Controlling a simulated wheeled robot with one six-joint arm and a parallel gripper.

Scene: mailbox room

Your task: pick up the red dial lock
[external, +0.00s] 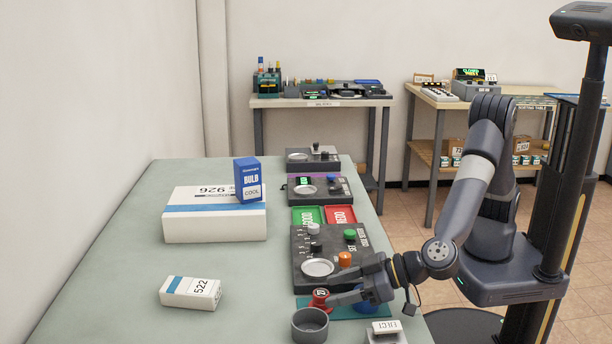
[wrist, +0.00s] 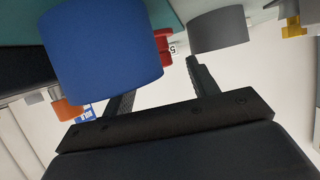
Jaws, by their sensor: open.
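The red dial lock (external: 320,300) stands on the teal mat (external: 345,310) near the front of the long table. My gripper (external: 333,287) is open, with its fingers reaching left close to the lock. Whether they touch it cannot be told. In the wrist view the lock (wrist: 164,46) shows only partly, between the blue cylinder and a grey cylinder. In that view my gripper (wrist: 160,68) has its left fingertip hidden behind the blue cylinder.
The blue cylinder (wrist: 105,45) looms close to the wrist camera; it shows partly under my gripper outside (external: 368,296). A grey cup (external: 310,325) stands just in front of the lock. A control panel (external: 300,245) with an orange knob (external: 345,259) lies behind.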

